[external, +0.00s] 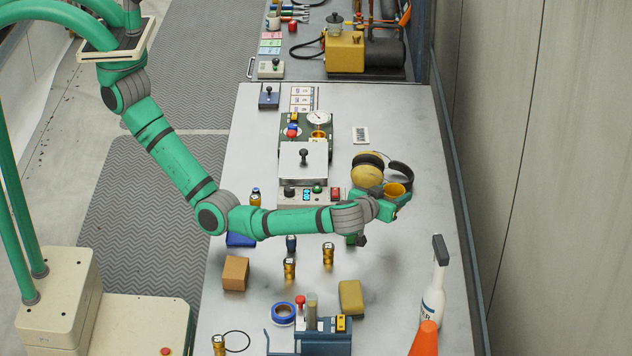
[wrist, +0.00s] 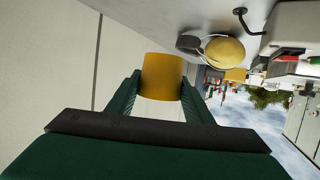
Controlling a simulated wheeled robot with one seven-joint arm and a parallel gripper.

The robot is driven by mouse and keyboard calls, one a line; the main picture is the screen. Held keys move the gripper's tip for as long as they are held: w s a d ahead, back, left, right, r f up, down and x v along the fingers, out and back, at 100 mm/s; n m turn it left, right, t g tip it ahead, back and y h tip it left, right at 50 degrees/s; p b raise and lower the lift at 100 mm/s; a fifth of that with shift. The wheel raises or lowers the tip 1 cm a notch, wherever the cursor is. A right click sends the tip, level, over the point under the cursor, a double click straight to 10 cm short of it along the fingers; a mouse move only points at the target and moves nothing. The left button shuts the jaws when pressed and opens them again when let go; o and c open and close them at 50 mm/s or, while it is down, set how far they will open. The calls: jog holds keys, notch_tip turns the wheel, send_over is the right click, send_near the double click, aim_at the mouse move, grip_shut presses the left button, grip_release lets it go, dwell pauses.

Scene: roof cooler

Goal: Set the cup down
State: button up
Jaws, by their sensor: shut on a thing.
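The cup is yellow-orange (external: 396,190), and my gripper (external: 399,195) is shut on it at the right side of the workbench. In the wrist view the cup (wrist: 162,77) sits between the two green fingers of my gripper (wrist: 161,98), one finger on each side. In the external view the cup's open top shows and it looks roughly upright. The fingers and wrist hide its lower part, and I cannot tell how far its base is from the bench top.
Yellow and black earmuffs (external: 368,170) lie just behind the cup. A control box (external: 303,165) stands to the left. The bench (external: 415,255) is clear in front of the cup.

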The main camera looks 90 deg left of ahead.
aim_at(388, 188)
jog(key=a, duration=0.1)
jog(key=a+f+n+g, duration=0.1)
jog(key=a, duration=0.1)
jog(key=s+a+n+g+y, duration=0.1)
jog(key=shift+a+f, duration=0.2)
jog(key=shift+s+a+f, duration=0.1)
jog(key=shift+a+f, duration=0.05)
jog(key=shift+f, duration=3.8)
jog(key=o, duration=1)
jog(key=shift+f, duration=0.15)
jog(key=shift+s+d+r, duration=0.1)
jog(key=shift+d+r, duration=0.15)
jog(key=shift+d, duration=0.05)
jog(key=v, duration=1.1)
jog(key=shift+d, duration=0.25)
